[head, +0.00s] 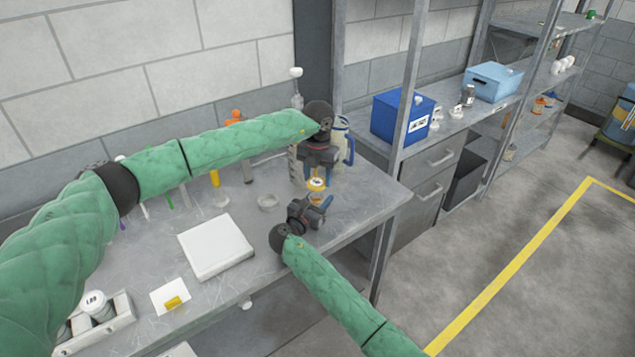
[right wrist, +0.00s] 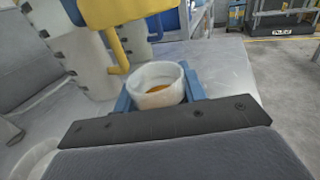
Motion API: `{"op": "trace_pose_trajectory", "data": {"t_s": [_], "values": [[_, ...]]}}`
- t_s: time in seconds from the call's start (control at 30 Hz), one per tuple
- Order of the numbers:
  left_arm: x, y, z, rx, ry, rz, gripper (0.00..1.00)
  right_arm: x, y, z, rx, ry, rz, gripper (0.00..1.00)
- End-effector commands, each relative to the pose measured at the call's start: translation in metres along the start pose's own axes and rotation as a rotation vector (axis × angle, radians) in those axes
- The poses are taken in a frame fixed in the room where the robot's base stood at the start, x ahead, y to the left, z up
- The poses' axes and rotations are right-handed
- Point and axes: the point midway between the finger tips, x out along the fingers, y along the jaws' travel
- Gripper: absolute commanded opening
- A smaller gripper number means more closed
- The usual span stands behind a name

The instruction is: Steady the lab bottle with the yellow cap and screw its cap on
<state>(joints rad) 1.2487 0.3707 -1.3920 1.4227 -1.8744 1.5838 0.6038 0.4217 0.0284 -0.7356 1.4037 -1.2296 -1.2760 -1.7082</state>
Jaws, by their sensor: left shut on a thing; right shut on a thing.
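The lab bottle (head: 316,199) stands near the table's right end, small and amber in the head view. In the right wrist view a pale round vessel with amber inside (right wrist: 160,84) sits between the blue fingers of my right gripper (right wrist: 163,92), shut on it. My right gripper (head: 312,207) reaches it from the front. The yellow cap (head: 316,184) shows as a yellow rim with a pale top just above the bottle. My left gripper (head: 318,172) points down directly above and is shut on the cap. Whether cap and bottle touch, I cannot tell.
Close behind stand a pale rack (head: 295,165) and a jug with a blue handle (head: 348,148).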

Motion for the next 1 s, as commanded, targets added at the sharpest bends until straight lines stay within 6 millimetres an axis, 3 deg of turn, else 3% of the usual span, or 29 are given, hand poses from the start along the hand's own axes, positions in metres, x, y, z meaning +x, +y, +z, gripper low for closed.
{"op": "trace_pose_trajectory", "data": {"t_s": [0.2, 0.73, 1.0], "values": [[0.023, -0.001, 0.0, 0.001, 0.0, 0.0, 0.3, 0.0, 0.0, 0.0, 0.0, 0.0, 0.0, 0.0], [0.025, 0.0, 0.0, 0.001, -0.001, 0.0, 0.3, 0.0, 0.0, 0.0, 0.0, 0.0, 0.0, 0.0], [0.036, 0.0, 0.0, 0.0, 0.0, -0.001, 0.3, 0.0, 0.0, 0.0, 0.0, 0.0, 0.0, 0.0]]}}
